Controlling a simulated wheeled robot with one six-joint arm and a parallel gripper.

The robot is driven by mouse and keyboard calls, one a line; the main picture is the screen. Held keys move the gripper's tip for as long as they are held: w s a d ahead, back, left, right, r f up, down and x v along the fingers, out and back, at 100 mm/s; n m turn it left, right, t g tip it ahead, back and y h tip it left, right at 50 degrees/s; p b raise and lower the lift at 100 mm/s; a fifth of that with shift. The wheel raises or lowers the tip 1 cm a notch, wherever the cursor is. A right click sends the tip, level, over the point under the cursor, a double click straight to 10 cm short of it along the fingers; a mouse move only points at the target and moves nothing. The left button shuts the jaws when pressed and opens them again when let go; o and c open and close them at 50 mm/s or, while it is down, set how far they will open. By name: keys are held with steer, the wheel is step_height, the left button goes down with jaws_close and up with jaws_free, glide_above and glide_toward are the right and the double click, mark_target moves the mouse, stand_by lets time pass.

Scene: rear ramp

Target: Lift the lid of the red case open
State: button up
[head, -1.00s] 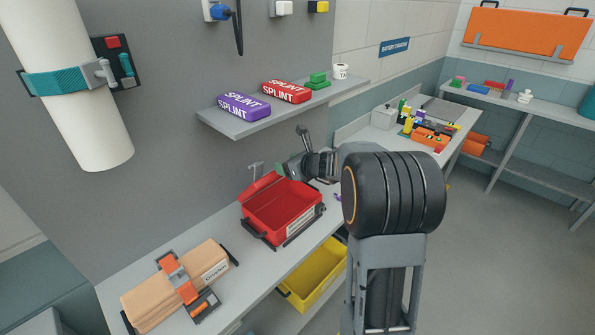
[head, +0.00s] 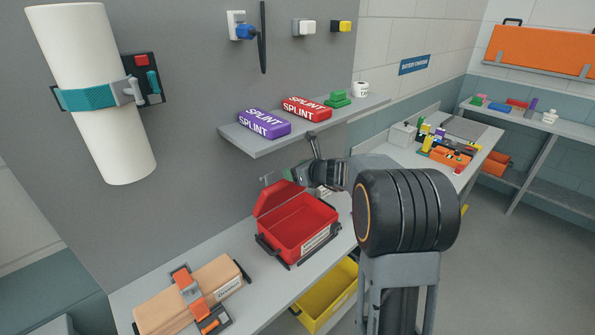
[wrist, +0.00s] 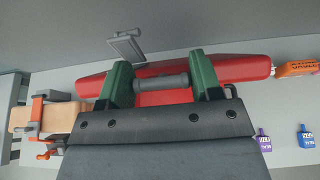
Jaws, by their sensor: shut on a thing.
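The red case (head: 300,230) stands on the bench in the head view, its inside showing. Its red lid (head: 279,198) is raised along the wall side and stands tilted up. My gripper (head: 290,175) is at the lid's upper edge, its fingertips partly hidden. In the wrist view my gripper (wrist: 160,83) has its two green fingers shut on a grey cylindrical handle (wrist: 161,81). The red lid (wrist: 235,68) spans the picture behind the handle.
A grey bracket (wrist: 126,46) sits on the wall close to the fingers. A shelf (head: 254,149) with splint boxes hangs above the case. A strapped tan bundle (head: 197,296) lies left of the case. A yellow bin (head: 328,296) sits below the bench.

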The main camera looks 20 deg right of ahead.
steer(key=o, duration=1.2)
steer(key=shift+w+d+f, duration=0.1)
steer(key=shift+d+f, duration=0.05)
steer(key=shift+d, duration=0.05)
steer(key=shift+o, duration=0.3)
steer(key=shift+a, duration=0.1)
steer(key=b+v, duration=0.1)
steer(key=v, duration=1.3)
steer(key=shift+b, duration=0.4)
steer(key=shift+c, duration=0.3)
